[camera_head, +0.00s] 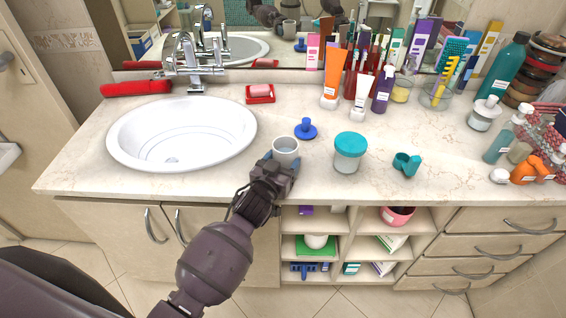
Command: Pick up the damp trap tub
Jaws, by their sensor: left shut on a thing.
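A whitish tub with a teal lid (348,153), which looks like the damp trap tub, stands upright on the marble counter, right of my left gripper. My left gripper (285,163) is at the counter's front edge, shut on a small grey cup (286,146) with its open top up. The gripper hides the cup's lower part, so I cannot tell whether it touches the counter. The gripper and tub are apart. My right gripper is out of view.
A blue knobbed thing (306,129) stands behind, between cup and tub. A teal scoop-like thing (407,164) lies right of the tub. The white basin (182,130) is at left. Tubes and bottles crowd the back and right. The counter is clear just around the tub.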

